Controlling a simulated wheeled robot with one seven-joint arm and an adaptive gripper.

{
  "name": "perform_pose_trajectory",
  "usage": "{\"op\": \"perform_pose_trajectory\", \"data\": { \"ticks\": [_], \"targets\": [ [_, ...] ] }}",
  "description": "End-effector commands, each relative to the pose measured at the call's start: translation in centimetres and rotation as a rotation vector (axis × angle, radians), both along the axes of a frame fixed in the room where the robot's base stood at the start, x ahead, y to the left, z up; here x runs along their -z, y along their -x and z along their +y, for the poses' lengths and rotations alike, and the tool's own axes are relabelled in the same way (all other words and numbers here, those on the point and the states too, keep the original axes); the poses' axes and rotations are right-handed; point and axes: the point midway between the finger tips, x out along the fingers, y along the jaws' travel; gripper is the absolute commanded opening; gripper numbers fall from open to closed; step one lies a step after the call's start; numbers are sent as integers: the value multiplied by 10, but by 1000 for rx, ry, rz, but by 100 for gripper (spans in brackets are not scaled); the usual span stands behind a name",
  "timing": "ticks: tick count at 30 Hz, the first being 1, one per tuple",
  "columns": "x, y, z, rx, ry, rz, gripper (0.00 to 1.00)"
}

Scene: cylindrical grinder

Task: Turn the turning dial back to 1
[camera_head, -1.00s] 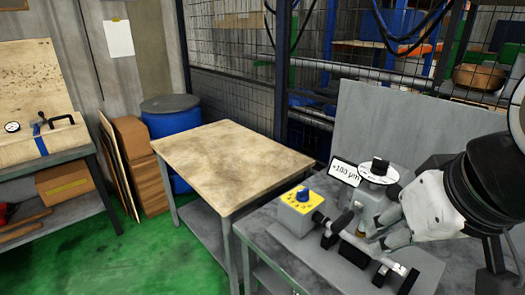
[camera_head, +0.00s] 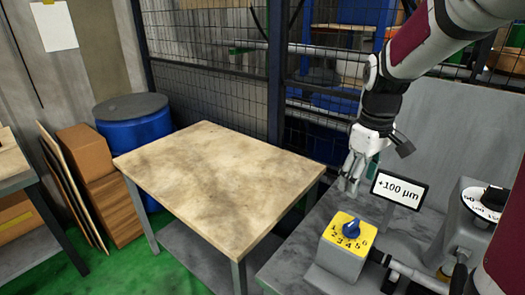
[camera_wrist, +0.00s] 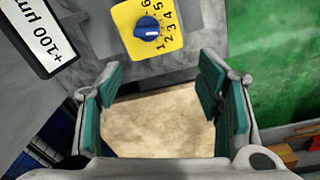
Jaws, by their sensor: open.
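The turning dial is a blue knob (camera_head: 351,229) on a yellow plate numbered 1 to 6, on top of a grey box (camera_head: 325,259) at the left of the grey machine table. It also shows in the wrist view at the top (camera_wrist: 147,29), with a white mark on the knob pointing toward the low or middle numbers; I cannot tell which one exactly. My gripper (camera_head: 352,176) hangs behind the box, left of the display, with its fingers pointing down. In the wrist view its teal-padded fingers (camera_wrist: 161,82) are wide apart and empty, clear of the knob.
A display reading +100 µm (camera_head: 399,190) stands close to my gripper, behind the dial box. A round white dial with a black knob (camera_head: 492,199) is at the right edge. A bare wooden-topped table (camera_head: 215,180) is on the left, with a blue barrel (camera_head: 135,131) behind it.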

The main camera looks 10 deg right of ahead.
Motion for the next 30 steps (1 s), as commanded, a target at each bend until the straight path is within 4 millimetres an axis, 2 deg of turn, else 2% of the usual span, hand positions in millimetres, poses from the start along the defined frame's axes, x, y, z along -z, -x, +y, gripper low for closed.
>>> {"op": "perform_pose_trajectory", "data": {
  "ticks": [1,3,7,14,24,30],
  "targets": [
    [14,-7,-11,-9,-10,20,60],
    [25,-12,-20,-28,-20,36,60],
    [38,-17,-30,-49,-32,54,60],
    [60,-17,-31,-54,-36,60,60],
    [126,-16,-30,-53,-36,61,60],
    [158,-16,-30,-53,-36,59,60]
  ]
}}
